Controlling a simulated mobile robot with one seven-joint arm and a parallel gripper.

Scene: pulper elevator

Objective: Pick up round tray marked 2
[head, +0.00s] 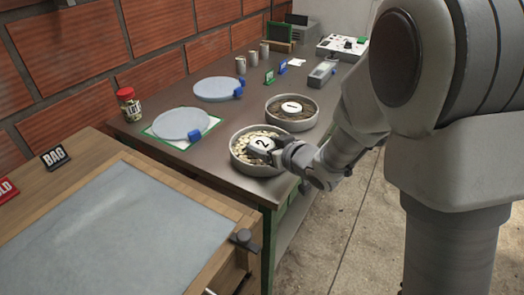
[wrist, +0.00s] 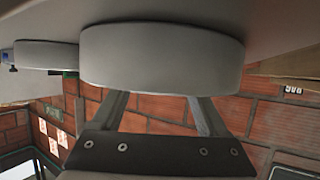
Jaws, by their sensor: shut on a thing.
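The round tray marked 2 (head: 252,169) is a grey, low-walled tray holding pale pieces and a white disc with a black 2. It is at the right front edge of the long table; whether it touches the tabletop I cannot tell. My gripper (head: 281,150) is at its right rim and shut on it. In the wrist view, which looks upside down, the tray's grey wall (wrist: 162,62) fills the upper middle. My two fingers (wrist: 160,97) reach to that wall; their tips are partly hidden.
Tray 1 (head: 291,113) stands just behind tray 2. Two pale round plates (head: 181,124) with blue blocks lie left, with a red-lidded jar (head: 130,104). Bare floor (head: 355,225) lies right.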

